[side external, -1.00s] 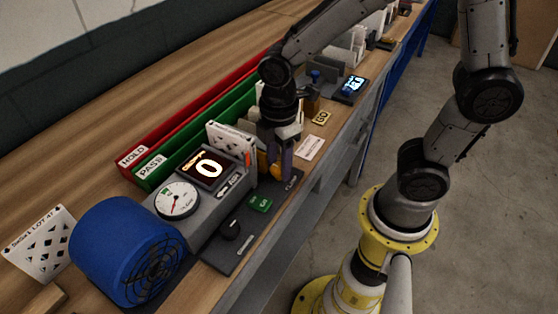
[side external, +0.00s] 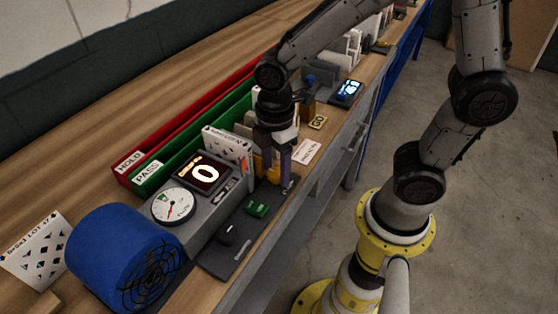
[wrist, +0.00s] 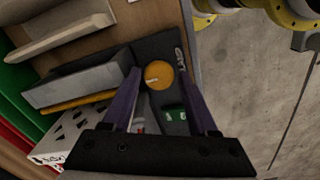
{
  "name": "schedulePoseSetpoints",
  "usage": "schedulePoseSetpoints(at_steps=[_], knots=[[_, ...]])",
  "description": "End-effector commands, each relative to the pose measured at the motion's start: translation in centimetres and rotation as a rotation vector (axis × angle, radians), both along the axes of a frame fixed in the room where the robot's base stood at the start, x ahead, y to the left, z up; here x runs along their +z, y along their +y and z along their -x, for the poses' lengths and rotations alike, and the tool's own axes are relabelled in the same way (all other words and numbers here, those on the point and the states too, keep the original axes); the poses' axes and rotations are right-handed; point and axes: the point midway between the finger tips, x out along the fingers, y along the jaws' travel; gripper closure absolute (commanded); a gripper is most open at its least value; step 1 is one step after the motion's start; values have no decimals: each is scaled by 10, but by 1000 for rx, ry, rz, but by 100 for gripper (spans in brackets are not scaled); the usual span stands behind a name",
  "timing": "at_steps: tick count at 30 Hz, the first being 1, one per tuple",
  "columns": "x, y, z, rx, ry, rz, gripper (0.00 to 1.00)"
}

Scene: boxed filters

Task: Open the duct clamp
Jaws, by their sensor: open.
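An orange round knob (wrist: 159,74) sits on a dark control panel (wrist: 160,46) in the wrist view, beside white lettering that I cannot read surely. It looks like the clamp's control, but no clamp jaw is clearly seen. In the side external view the orange knob (side external: 273,175) is partly hidden by my fingers. My gripper (side external: 272,165) points down over the panel. In the wrist view my gripper (wrist: 160,78) is open, its purple fingers on either side of the knob. I cannot tell whether they touch it.
A green switch (side external: 257,209) and a black knob (side external: 229,233) share the panel. Beside it stand a gauge (side external: 173,205), a display reading 0 (side external: 203,173) and a blue fan (side external: 120,255). A patterned white filter (side external: 228,144) stands close by my gripper. Green (side external: 160,165) and red trays (side external: 135,155) lie behind.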

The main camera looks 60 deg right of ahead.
Motion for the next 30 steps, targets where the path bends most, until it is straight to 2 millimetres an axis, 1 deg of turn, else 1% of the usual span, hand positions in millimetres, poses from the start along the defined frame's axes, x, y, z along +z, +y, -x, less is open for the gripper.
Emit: schedulePoseSetpoints(at_steps=[5,8,30], knots=[[-1,-1,-2,-52,-5,1,23],[-1,-1,-2,-129,-6,1,23],[-1,-1,-1,-920,-2,1,23]])
